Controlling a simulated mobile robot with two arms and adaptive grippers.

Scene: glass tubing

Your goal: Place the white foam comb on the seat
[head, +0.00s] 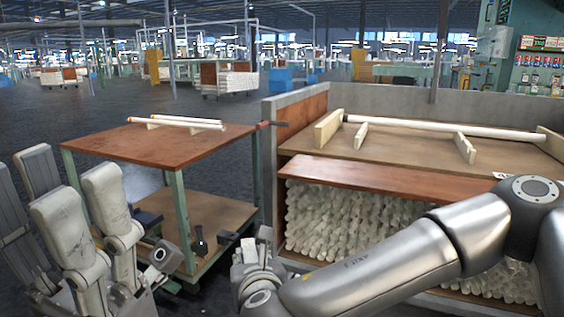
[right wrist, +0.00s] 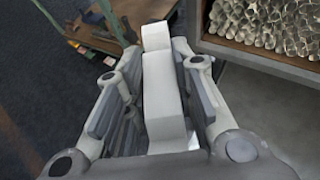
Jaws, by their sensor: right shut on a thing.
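My right gripper (right wrist: 160,95) is shut on a white blocky piece, the white foam comb (right wrist: 161,88), which stands lengthwise between its fingers in the right wrist view. In the head view the right gripper (head: 255,252) is low in the middle, between the trolley and the crate; the comb is hard to make out there. My left gripper (head: 52,195) is large at the lower left, its finger pairs apart with nothing seen between them. I cannot tell for sure which part is the seat. Pale upright supports (head: 465,148) stand on the crate's wooden deck (head: 410,150).
A long white tube (head: 440,126) lies across the deck. Below, the crate holds many glass tubes (head: 340,215). A wooden-topped trolley (head: 150,150) at left carries a thin white tube (head: 178,122) on small supports. The crate's grey left wall (head: 268,150) rises beside the right gripper.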

